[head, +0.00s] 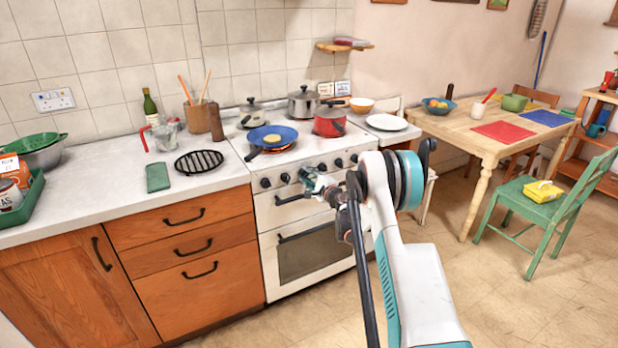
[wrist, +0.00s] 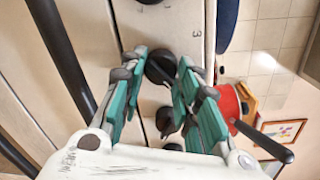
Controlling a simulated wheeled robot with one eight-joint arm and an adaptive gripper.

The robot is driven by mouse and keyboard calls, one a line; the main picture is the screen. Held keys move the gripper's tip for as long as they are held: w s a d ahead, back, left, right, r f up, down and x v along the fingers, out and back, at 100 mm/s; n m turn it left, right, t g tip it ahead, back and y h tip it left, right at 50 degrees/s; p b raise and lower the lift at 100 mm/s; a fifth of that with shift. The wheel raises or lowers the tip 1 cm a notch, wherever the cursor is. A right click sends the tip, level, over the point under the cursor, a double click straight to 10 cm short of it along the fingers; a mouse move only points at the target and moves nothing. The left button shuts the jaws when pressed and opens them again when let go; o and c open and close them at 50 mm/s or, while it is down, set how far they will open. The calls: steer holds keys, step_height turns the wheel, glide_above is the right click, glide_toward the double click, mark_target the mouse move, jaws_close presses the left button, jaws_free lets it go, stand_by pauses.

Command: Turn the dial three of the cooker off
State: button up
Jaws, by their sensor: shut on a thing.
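The white cooker (head: 306,254) stands in the middle of the head view, with black dials along its front panel. My gripper (head: 314,182) is at this panel and hides part of the dial row there. In the wrist view, the green fingers of my gripper (wrist: 162,66) are shut on a round black dial (wrist: 159,69), one finger on each side. A small mark like a 3 is on the panel beside this dial. Another dial (wrist: 165,120) shows below it, partly between the fingers. The pointer of the held dial is hard to make out.
A blue pan (head: 280,134), a red pot (head: 330,121) and steel pots stand on the hob. The oven door handle (wrist: 80,115) runs close to the gripper. A worktop (head: 110,180) is at left, a wooden table (head: 455,124) and green chair (head: 545,211) at right. Floor in front is clear.

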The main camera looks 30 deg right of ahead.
steer(key=n, duration=0.5)
steer(key=shift+a+r, duration=0.1)
steer(key=n+h, duration=0.1)
steer(key=n, duration=0.4)
steer(key=shift+n, duration=0.3)
stand_by(0.3)
steer(key=o, duration=1.1)
steer(key=shift+c, duration=0.2)
steer(key=s, duration=1.2)
steer(key=shift+r, duration=0.35)
